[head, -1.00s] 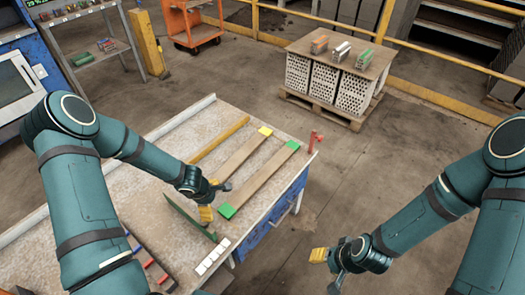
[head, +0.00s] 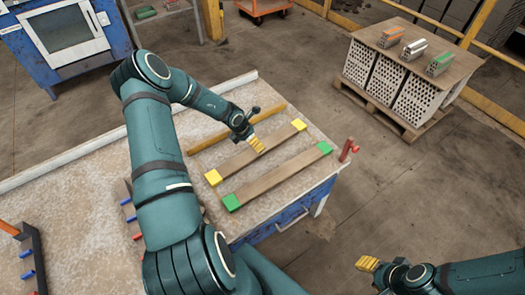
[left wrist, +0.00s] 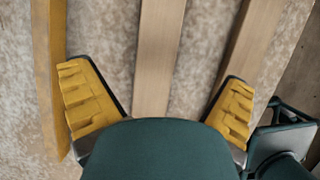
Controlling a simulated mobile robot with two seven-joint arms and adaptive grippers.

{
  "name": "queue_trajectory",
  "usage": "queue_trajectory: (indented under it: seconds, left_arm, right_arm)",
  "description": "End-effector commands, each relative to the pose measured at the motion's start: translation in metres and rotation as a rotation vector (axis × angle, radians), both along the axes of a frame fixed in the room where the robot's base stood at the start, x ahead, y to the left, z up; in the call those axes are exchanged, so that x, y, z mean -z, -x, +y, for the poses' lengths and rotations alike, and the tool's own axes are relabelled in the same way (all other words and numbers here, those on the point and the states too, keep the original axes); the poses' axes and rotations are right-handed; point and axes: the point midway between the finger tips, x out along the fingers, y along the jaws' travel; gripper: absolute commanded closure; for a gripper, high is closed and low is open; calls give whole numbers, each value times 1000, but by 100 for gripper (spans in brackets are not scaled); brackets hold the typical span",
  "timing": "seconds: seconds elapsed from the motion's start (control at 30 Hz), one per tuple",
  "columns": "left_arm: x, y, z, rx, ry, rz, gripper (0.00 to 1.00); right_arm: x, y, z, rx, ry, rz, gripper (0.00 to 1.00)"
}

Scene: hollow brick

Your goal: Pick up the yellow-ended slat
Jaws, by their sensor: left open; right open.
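The yellow-ended slat (head: 235,164) lies flat on the workbench in the head view, a wooden strip with a yellow block at each end. My left gripper (head: 256,143) is above its middle. In the left wrist view the slat (left wrist: 158,60) runs between the two open yellow-padded fingers of my left gripper (left wrist: 158,105), which do not touch it; its yellow ends are out of that view. My right gripper (head: 375,270) is open and empty at the lower right of the head view, off the bench.
A green-ended slat (head: 275,178) lies parallel on the right, close to one left finger. A plain yellow bar (head: 236,130) lies on the other side. A red clamp-like piece (head: 348,149) stands at the bench corner. A brick-stacked pallet (head: 400,80) stands beyond, with floor between.

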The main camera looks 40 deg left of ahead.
Motion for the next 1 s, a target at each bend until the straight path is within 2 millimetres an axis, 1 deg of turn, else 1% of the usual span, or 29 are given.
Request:
queue_trajectory:
  seconds: [0.03, 0.13, 0.23, 0.43, 0.7, 0.83, 1.0]
  left_arm:
    - [13, -5, -2, 3, 1, 0, 0]
    - [28, -11, -3, 3, 1, -1, 0]
    - [38, -15, -4, 2, 0, -1, 0]
    - [48, -20, -4, 2, -1, 0, 0]
    - [83, -35, -6, 3, 0, 1, 0]
    - [90, -39, -7, 3, 0, 0, 0]
    - [90, -39, -7, 3, -1, 0, 0]
  right_arm:
    - [6, -1, 0, 1, 0, -2, 53]
    - [11, -2, 0, 2, 1, -5, 53]
    - [14, -3, 0, 3, 2, -6, 53]
    - [17, -4, -1, 2, 2, -9, 53]
    - [33, -7, -1, 4, 3, -15, 53]
    - [34, -7, -1, 5, 3, -17, 53]
    - [34, -7, -1, 5, 3, -17, 53]
